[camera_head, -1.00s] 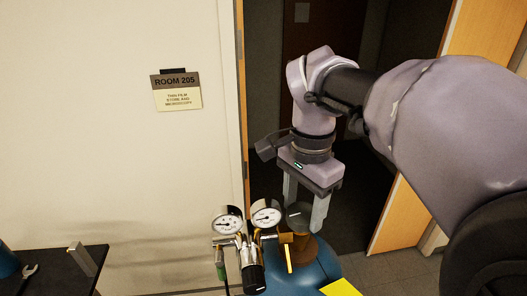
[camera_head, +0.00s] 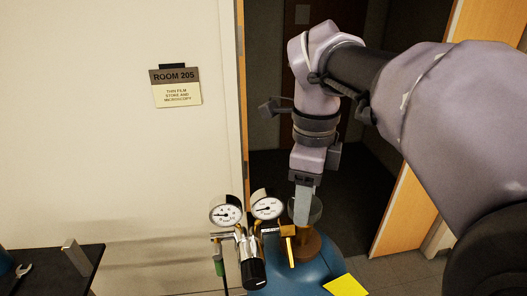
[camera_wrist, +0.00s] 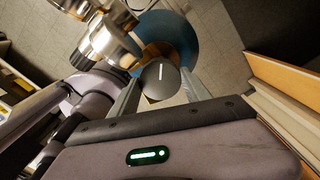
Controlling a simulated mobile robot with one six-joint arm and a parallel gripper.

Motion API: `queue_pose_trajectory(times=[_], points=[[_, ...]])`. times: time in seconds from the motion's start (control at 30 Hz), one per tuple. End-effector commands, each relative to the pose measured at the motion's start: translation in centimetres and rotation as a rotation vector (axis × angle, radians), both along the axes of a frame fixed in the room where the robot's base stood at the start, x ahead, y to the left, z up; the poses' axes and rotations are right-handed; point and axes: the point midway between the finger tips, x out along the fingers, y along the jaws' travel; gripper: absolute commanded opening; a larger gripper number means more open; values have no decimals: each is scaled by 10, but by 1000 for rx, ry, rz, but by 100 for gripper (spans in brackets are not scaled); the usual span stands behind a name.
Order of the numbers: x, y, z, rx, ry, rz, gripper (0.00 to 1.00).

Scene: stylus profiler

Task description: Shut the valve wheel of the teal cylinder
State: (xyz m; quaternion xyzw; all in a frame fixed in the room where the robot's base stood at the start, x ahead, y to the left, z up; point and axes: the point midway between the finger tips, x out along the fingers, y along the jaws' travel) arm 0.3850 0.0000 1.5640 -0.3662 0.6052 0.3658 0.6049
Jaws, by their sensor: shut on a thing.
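The teal cylinder (camera_head: 318,272) stands at the bottom centre of the head view, with a brown neck. Its valve wheel (camera_head: 315,211) is a dark round knob on top, partly hidden by my fingers. In the wrist view, the wheel (camera_wrist: 161,79) shows a white line on its top face, and the teal cylinder (camera_wrist: 178,32) is below it. My gripper (camera_head: 302,221) points down, seen nearly edge-on. In the wrist view, my gripper (camera_wrist: 160,92) has a finger on each side of the wheel and is shut on it.
A regulator with two gauges (camera_head: 226,214) and brass fittings is attached left of the wheel, close to my fingers. A yellow label (camera_head: 345,286) is on the cylinder. A dark table (camera_head: 60,270) with a wrench is at lower left. An open doorway lies behind.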

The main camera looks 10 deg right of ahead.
Motion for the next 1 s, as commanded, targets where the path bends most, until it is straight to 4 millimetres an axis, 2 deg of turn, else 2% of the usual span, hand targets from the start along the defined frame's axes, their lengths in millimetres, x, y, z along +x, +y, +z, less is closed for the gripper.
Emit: queue_pose_trajectory(times=[0.03, 0.07, 0.13, 0.47, 0.57, 0.9, 1.0], points=[[0, 0, 0, 0, 2, 0, 0], [0, 0, 0, 0, 2, 0, 61], [0, 0, 0, 0, 2, 1, 75], [0, 0, 1, 0, 1, 2, 77], [0, 0, 12, 0, 0, 2, 77], [0, 0, 71, 0, -1, 3, 77], [0, 0, 74, 0, 0, 3, 77]])
